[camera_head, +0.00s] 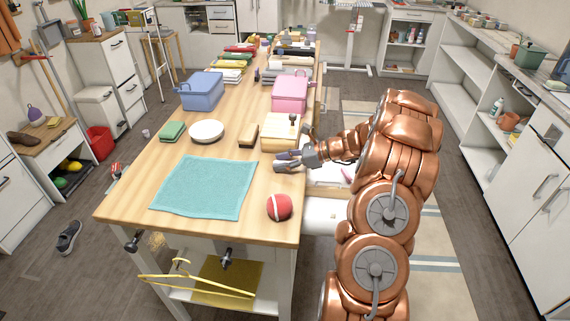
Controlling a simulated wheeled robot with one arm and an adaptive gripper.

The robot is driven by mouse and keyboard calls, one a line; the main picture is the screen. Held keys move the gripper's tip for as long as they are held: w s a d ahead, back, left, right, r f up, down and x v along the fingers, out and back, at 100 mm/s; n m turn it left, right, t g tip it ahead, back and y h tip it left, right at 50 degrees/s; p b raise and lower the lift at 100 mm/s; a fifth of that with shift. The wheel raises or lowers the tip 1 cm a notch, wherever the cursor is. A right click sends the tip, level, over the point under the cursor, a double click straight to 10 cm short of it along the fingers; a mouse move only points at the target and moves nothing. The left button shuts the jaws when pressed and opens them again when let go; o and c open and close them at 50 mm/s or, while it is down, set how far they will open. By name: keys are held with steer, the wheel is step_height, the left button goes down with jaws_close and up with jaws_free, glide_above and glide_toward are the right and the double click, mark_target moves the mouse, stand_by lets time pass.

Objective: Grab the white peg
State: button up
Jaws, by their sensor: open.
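My copper-coloured arm reaches in from the right over the wooden table (150,200). My gripper (281,161) is open, low over the table's right side. It is between a pale wooden block (277,134) behind it and a red ball with a white band (279,207) in front. A small dark upright piece (293,119) stands at the pale block, just behind the gripper. I cannot make out a white peg with certainty; the gripper and arm hide part of the table's right edge. I see nothing clearly held between the fingers.
A turquoise cloth (205,187) lies flat at the table's front left. A white plate (207,131), green sponge-like block (172,131), brown block (248,134), blue bin (202,92) and pink bin (290,94) stand behind. Dark knobs (133,243) stick out at the front edge.

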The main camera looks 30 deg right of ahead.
steer(key=shift+c, duration=0.2)
jaws_close()
